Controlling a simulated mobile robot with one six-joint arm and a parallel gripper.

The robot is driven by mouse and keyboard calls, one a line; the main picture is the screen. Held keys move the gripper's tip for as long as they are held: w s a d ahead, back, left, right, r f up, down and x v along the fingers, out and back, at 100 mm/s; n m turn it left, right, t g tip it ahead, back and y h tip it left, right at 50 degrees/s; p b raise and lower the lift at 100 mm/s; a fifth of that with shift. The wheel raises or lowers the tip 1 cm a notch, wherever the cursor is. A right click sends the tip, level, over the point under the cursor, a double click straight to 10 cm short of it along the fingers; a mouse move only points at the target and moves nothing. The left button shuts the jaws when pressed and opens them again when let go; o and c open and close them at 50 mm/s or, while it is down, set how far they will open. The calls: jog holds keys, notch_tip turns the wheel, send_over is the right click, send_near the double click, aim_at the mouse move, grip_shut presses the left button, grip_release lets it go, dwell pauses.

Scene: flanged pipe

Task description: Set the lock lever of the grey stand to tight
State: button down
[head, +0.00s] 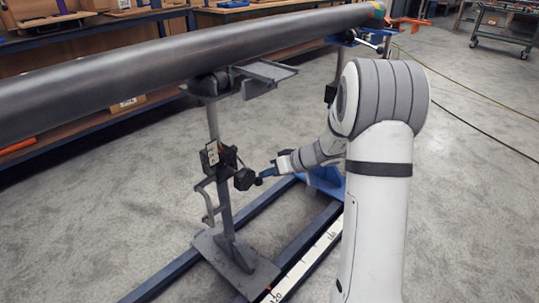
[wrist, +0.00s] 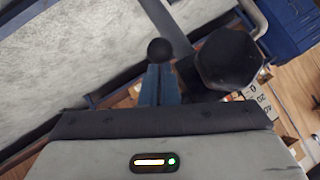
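The grey stand (head: 218,205) stands upright in the head view, with its base plate on a blue rail and its roller head under the pipe (head: 200,57). A black clamp with a dark knob (head: 243,179) sits at mid-post. The lever's small black ball (head: 258,181) is just right of that knob. In the wrist view the ball (wrist: 160,50) lies at the fingertips, left of the large dark knob (wrist: 228,60). My gripper (head: 268,172) reaches in from the right; its blue fingers (wrist: 159,80) look closed together. Whether they touch the ball is unclear. The lever's setting cannot be read.
A hooked grey handle (head: 208,200) hangs left of the post. A blue-based stand (head: 325,180) is behind my arm. Rails and a white scale strip (head: 310,258) run along the floor. Workbenches line the back. Floor at left is clear.

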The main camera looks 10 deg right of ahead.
jog(key=shift+f, duration=0.1)
jog(key=w+r+p+v, duration=0.1)
jog(key=p+v, duration=0.5)
jog(key=v, duration=1.7)
jog(key=s+a+r+m+g+h+p, duration=0.1)
jog(key=s+a+r+m+h+p, duration=0.1)
jog(key=s+a+r+h+p, duration=0.2)
jog(key=s+a+r+m+g+h+p, duration=0.1)
jog(key=s+a+r+m+h+p, duration=0.2)
jog(key=s+a+r+p, duration=0.7)
jog(key=s+r+h+p, duration=0.1)
jog(key=s+r+p, duration=0.2)
jog(key=r+p, duration=0.3)
jog(key=s+r+h+p, duration=0.1)
jog(key=s+r+p, duration=0.3)
jog(key=r+p, duration=0.3)
jog(key=shift+s+r+g, duration=0.3)
jog(key=shift+r+g, duration=0.1)
jog(key=shift+r, duration=0.3)
